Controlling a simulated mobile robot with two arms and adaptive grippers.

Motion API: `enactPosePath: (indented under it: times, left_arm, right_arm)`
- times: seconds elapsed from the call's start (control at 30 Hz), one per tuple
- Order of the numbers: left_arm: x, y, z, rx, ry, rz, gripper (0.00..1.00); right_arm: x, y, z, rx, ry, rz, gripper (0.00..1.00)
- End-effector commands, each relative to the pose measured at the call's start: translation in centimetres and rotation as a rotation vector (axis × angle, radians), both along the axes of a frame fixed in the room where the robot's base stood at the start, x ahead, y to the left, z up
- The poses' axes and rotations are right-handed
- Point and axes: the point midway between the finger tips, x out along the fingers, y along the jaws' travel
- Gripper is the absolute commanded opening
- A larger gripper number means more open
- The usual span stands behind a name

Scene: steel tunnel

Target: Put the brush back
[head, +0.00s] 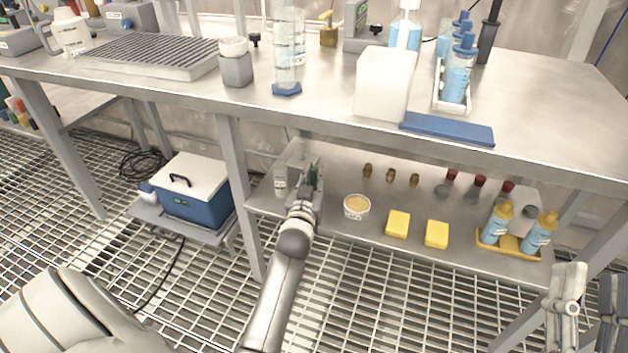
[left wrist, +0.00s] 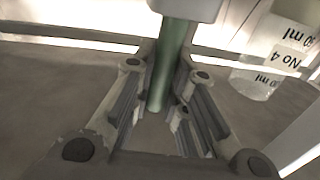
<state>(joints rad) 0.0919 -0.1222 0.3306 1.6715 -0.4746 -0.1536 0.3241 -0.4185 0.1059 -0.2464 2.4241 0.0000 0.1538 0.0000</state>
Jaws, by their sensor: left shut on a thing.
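My left gripper (head: 312,185) reaches over the lower shelf, at its left end under the bench top. In the left wrist view my left gripper (left wrist: 165,105) is shut on a green rod, the brush's handle (left wrist: 172,65). The handle runs up to a pale block (left wrist: 185,8), cut off by the picture's top edge; I cannot tell whether it is the brush's head. In the head view only a small dark green bit of the brush (head: 316,174) shows. Pale grey parts at the lower right seem to be my right arm; its jaws are not clear.
The lower shelf (head: 375,242) holds a round tub (head: 356,206), yellow blocks (head: 398,223) and a yellow tray (head: 497,250) with blue bottles. A clear labelled vessel (left wrist: 262,75) stands close beside my left gripper. The bench top's edge overhangs. A blue cooler (head: 195,195) stands left.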

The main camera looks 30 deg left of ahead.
Motion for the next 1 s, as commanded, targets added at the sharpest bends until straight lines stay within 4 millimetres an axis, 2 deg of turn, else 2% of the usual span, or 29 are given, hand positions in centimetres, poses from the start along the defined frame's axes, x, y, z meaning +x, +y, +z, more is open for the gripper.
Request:
enactPosePath:
  times: [0.47, 0.5, 0.63, 1.0]
  left_arm:
    - [0.0, -0.01, -0.64, 0.0, 0.001, 0.0, 0.0]
    - [0.0, -0.01, -0.59, -0.001, 0.002, 0.0, 0.19]
    - [-0.01, -0.02, -0.59, -0.001, 0.002, 0.0, 0.36]
    - [-0.01, -0.03, -0.61, 0.0, 0.001, 0.0, 0.36]
  right_arm:
    - [-0.04, -0.02, 0.01, 0.001, -0.002, 0.0, 0.4]
    - [-0.06, -0.02, 0.1, 0.001, -0.005, 0.0, 0.4]
    - [-0.06, -0.02, 0.07, 0.001, -0.003, 0.0, 0.4]
    - [-0.05, 0.0, 0.0, 0.002, -0.003, 0.001, 0.4]
